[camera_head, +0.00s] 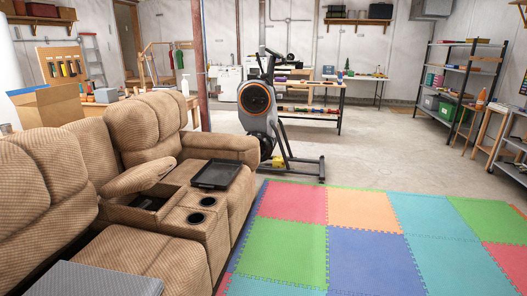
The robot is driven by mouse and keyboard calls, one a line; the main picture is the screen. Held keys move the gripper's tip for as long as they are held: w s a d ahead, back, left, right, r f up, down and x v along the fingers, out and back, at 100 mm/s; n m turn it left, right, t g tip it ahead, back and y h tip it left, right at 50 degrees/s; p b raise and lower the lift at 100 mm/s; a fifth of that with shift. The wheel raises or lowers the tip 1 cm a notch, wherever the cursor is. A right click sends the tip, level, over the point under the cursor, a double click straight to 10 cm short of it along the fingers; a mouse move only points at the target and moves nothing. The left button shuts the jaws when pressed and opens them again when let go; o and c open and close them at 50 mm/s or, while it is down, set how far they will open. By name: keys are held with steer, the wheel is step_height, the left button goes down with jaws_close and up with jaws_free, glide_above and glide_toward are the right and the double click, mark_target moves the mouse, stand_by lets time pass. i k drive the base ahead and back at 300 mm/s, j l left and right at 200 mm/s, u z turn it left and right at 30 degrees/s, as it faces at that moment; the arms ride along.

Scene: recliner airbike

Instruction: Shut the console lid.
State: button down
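A tan corduroy recliner sofa (60,175) fills the left side of the head view. Its middle console (201,228) has two dark cup holders at the front. The console lid (138,177) is padded in the same tan fabric and is tilted up toward the backrest. Below the lid, the dark storage opening (146,202) shows in part, so the lid is open. What lies inside is too dark to tell. My gripper is not in this view.
A black tray (217,174) lies on the far seat beside the console. A grey flat box (95,281) lies on the near seat. Colored foam mats (368,256) cover clear floor to the right. An exercise bike (265,115) stands beyond the sofa.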

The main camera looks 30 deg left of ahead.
mark_target(142, 177)
steer(key=i+j+u, duration=0.2)
steer(key=i+u, duration=0.15)
steer(key=i, duration=0.45)
steer(key=i+u, duration=0.35)
steer(key=i, duration=0.5)
steer(key=i+l+u, duration=0.1)
steer(key=i+u, duration=0.15)
steer(key=i, duration=0.15)
steer(key=i+l+u, duration=0.25)
steer(key=i, duration=0.2)
steer(key=i+u, duration=0.2)
steer(key=u, duration=0.2)
steer(key=i+u, duration=0.15)
steer(key=u, duration=0.25)
steer(key=i+u, duration=0.2)
steer(key=u, duration=0.25)
steer(key=i+l+u, duration=0.15)
steer(key=u, duration=0.25)
steer(key=i+l+u, duration=0.1)
steer(key=i+u, duration=0.2)
